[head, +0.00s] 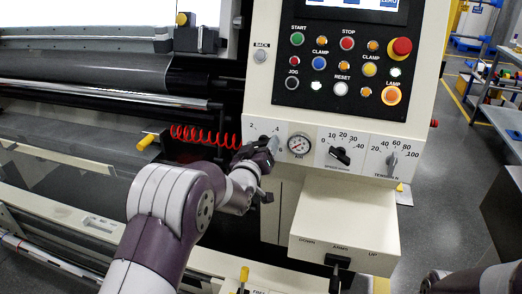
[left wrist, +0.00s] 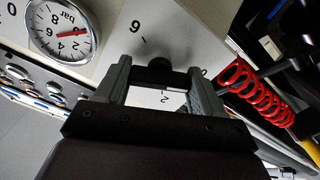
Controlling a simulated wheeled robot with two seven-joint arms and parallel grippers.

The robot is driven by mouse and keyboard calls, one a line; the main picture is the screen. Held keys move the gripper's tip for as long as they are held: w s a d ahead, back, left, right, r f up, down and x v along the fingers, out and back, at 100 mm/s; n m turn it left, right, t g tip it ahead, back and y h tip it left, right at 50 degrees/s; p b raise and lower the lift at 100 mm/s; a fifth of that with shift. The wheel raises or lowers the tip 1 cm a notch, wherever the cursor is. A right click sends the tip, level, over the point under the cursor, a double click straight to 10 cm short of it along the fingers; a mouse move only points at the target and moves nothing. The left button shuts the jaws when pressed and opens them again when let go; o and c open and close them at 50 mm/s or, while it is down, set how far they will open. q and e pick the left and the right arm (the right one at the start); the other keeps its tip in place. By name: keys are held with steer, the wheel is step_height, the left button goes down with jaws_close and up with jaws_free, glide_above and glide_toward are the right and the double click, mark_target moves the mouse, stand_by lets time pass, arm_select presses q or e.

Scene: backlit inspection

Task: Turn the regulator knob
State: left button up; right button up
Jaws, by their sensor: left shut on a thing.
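The regulator knob (left wrist: 160,68) is a small dark knob on the white panel, seen between the two fingers in the left wrist view. In the head view it is mostly hidden behind my left gripper (head: 270,143), with scale numbers showing around it. My left gripper, also in the left wrist view (left wrist: 160,88), is shut on the knob, one grey finger on each side. A round pressure gauge (head: 299,145) with a red needle sits just right of the knob; it shows large in the left wrist view (left wrist: 62,32). My right gripper is not clearly shown.
Two more dials, a black speed knob (head: 340,155) and a grey tension knob (head: 391,160), sit right of the gauge. Buttons (head: 347,66) fill the panel above. A cream box with a lever (head: 338,262) juts out below. A red coiled hose (head: 204,136) hangs left.

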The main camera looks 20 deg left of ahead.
arm_select(q)
steer(key=shift+s+d+f+n, duration=0.1)
steer(key=shift+f+n, duration=0.4)
steer(key=shift+n, duration=0.1)
steer(key=o, duration=1)
steer(key=shift+o, duration=0.2)
steer(key=shift+r, duration=0.25)
steer(key=s, duration=1.2)
steer(key=shift+s+a+b, duration=0.2)
steer(key=shift+s+b, duration=0.1)
steer(key=shift+s, duration=0.05)
